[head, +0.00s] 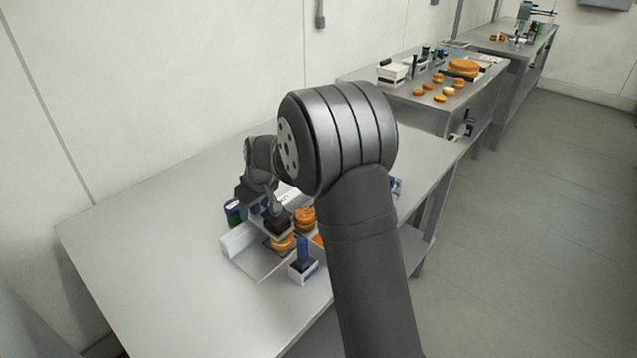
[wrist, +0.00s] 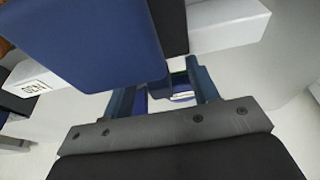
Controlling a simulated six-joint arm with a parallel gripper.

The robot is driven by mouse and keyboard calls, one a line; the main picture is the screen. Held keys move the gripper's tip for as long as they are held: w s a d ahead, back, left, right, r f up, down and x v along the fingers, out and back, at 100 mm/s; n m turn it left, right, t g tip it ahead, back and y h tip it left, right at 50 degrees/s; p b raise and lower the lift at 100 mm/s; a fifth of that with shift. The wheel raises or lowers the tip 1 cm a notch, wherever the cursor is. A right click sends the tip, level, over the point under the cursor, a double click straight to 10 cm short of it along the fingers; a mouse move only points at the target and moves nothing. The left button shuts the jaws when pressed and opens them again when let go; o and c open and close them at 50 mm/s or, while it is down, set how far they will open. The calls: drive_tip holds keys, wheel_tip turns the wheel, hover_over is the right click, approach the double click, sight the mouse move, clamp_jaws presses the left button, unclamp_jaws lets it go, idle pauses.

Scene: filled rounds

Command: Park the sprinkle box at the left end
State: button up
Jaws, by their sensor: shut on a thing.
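The white tray (head: 238,240) lies under my gripper. Orange rounds (head: 305,215) are beside the box. A blue piece in a white holder (head: 303,272) stands at the front, a dark green-blue can (head: 232,209) behind left. The bench's left part (head: 150,250) is clear.

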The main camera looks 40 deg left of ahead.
sight(235, 232)
drive_tip(key=shift+s, duration=3.7)
drive_tip(key=o, duration=0.9)
drive_tip(key=shift+r, duration=3.55)
